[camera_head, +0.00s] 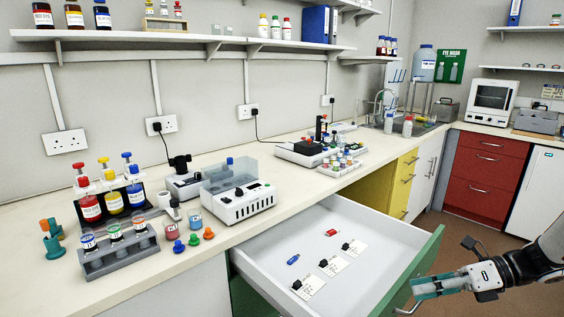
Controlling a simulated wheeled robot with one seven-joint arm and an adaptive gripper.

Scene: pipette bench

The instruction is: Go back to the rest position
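My gripper (426,287) is at the lower right, just right of the open drawer's green front (420,262). Its teal-tipped fingers point left, and nothing is seen held between them. How far apart the fingers are is not clear from this side. The drawer handle (408,307) shows just below and left of the fingertips; I cannot tell whether they touch it. The drawer (345,222) is pulled out. It holds a blue item (293,259), a red item (331,233) and white cards (309,286) with black clips.
The bench (120,285) carries a rack of dropper bottles (112,197), a tube rack (118,253), a white instrument (240,203) and several caps. Yellow (382,188) and red (487,166) cabinets stand behind. Open floor (455,228) lies beyond the drawer front.

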